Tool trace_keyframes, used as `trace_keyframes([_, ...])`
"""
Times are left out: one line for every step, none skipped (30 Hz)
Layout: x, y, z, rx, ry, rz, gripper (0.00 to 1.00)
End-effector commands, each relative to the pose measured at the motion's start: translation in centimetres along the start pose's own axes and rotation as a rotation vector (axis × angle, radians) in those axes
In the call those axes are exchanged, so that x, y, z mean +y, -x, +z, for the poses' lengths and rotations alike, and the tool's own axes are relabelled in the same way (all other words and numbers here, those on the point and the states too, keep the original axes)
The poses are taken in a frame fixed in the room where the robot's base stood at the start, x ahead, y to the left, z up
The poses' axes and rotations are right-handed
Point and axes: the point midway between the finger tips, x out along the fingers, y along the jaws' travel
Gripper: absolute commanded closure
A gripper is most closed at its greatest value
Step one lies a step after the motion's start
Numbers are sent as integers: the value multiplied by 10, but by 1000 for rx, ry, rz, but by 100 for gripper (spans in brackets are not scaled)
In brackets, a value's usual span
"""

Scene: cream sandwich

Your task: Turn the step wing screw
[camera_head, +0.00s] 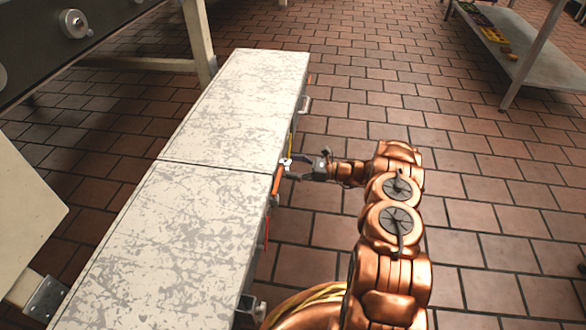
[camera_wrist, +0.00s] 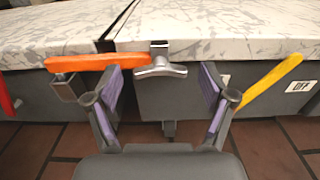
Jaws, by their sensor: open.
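The step wing screw (camera_wrist: 160,69) is a silver metal piece with two wings, on the side of the step just below its top edge, near the seam between two top panels. In the head view it is a small bright spot (camera_head: 285,162) at the step's right edge. My gripper (camera_head: 297,168) reaches it from the right. In the wrist view my gripper (camera_wrist: 161,82) is open, with one purple-padded finger on each side of the wing screw. Gaps show between the fingers and the wings, and I see no contact.
A yellow lever (camera_wrist: 270,80) stands right of the right finger, near an OFF label (camera_wrist: 300,87). A red lever (camera_wrist: 5,98) is far left. The tiled floor (camera_head: 480,180) right of my arm is clear.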

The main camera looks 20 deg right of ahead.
Motion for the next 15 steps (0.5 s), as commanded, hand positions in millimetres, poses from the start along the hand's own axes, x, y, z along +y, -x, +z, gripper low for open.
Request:
trace_keyframes([0, -1, 0, 0, 0, 0, 18])
trace_keyframes([0, -2, 0, 0, 1, 0, 18])
trace_keyframes([0, -2, 0, 0, 1, 0, 18])
trace_keyframes([0, -2, 0, 0, 1, 0, 18])
trace_keyframes([0, -2, 0, 0, 1, 0, 18])
trace_keyframes([0, -2, 0, 0, 0, 0, 18])
trace_keyframes([0, -2, 1, 0, 0, 0, 18])
trace_keyframes([0, -2, 0, 0, 0, 0, 18])
trace_keyframes([0, -2, 0, 0, 0, 0, 21])
trace_keyframes([0, -2, 0, 0, 0, 0, 24])
trace_keyframes([0, -2, 0, 0, 0, 0, 27])
trace_keyframes([0, -2, 0, 0, 0, 0, 31])
trace_keyframes([0, -2, 0, 0, 0, 0, 34])
trace_keyframes([0, -2, 0, 0, 0, 0, 38])
trace_keyframes([0, -2, 0, 0, 0, 0, 42])
